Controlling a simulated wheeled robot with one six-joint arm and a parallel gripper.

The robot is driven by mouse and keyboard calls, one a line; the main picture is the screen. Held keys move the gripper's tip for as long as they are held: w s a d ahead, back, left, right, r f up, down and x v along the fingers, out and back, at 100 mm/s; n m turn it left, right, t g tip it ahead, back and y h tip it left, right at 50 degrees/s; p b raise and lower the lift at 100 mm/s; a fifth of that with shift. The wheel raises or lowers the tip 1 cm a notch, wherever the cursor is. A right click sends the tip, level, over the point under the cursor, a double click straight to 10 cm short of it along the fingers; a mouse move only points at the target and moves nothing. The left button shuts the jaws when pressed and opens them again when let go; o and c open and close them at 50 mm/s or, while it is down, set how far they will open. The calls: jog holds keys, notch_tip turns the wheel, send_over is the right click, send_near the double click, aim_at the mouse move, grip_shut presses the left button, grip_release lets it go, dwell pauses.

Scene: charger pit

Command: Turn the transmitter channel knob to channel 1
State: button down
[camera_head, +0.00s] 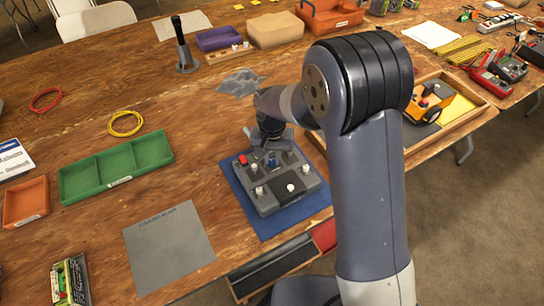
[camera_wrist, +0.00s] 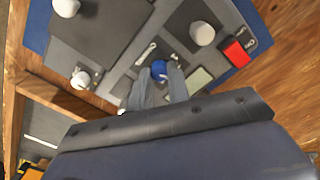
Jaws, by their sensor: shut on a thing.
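The transmitter (camera_head: 270,202) is a grey box lying on a blue mat (camera_head: 285,222) on the wooden table. It carries several white knobs and a red switch (camera_head: 243,160), which also shows in the wrist view (camera_wrist: 235,52). A blue knob (camera_wrist: 159,68) sits on its panel, apparently the channel knob. My gripper (camera_wrist: 158,80) points down at the panel with its grey fingers shut on the blue knob. In the head view my gripper (camera_head: 271,150) is over the far part of the transmitter. The channel marks and the knob's pointer cannot be read.
A green divided tray (camera_head: 118,168) and a grey sheet (camera_head: 168,246) lie to the left. A wooden tray with a yellow toy vehicle (camera_head: 425,103) stands to the right, behind my arm. A dark shallow tray (camera_head: 272,268) lies in front.

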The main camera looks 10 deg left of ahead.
aim_at(272, 160)
jog(key=n, duration=0.4)
jog(key=shift+n+b, duration=0.3)
jog(key=n, duration=0.4)
jog(key=shift+a+n, duration=0.1)
jog(key=shift+n, duration=0.2)
jog(key=c, duration=1.3)
grip_release()
jog(key=shift+c, duration=0.2)
notch_tip(272, 160, up, 11)
jog(key=shift+f, duration=0.2)
